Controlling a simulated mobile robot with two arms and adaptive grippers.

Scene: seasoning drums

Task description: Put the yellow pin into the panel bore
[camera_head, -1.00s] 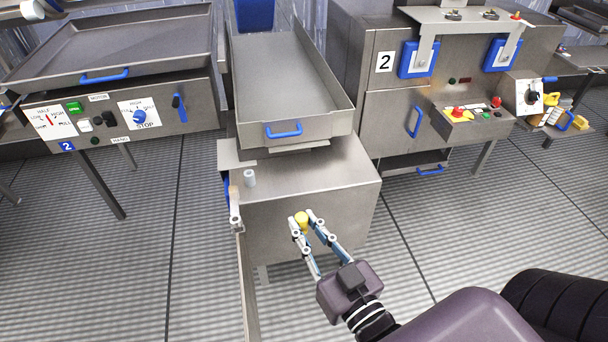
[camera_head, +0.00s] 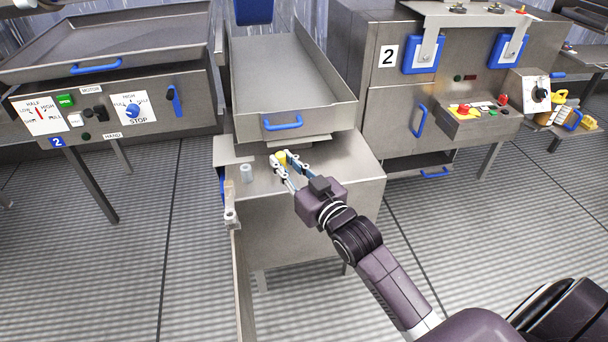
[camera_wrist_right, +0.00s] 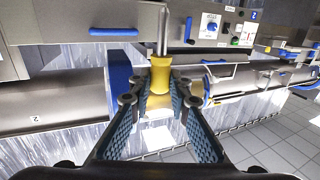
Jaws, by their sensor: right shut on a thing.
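My right gripper (camera_head: 281,159) is shut on the yellow pin (camera_head: 281,157), over the top of the low steel cabinet (camera_head: 330,170). The height above the top is hard to judge. In the right wrist view, the yellow grip (camera_wrist_right: 160,76) sits between the fingertips of the same gripper (camera_wrist_right: 158,94). Its bare metal shaft (camera_wrist_right: 162,32) points away from the fingers, free at its end. I cannot make out the panel bore. My left gripper is out of view.
A steel tray (camera_head: 290,80) with a blue handle (camera_head: 283,123) lies just behind the gripper. A control panel (camera_head: 105,113) is at the left. A narrow rail (camera_head: 240,270) runs along the cabinet's left side.

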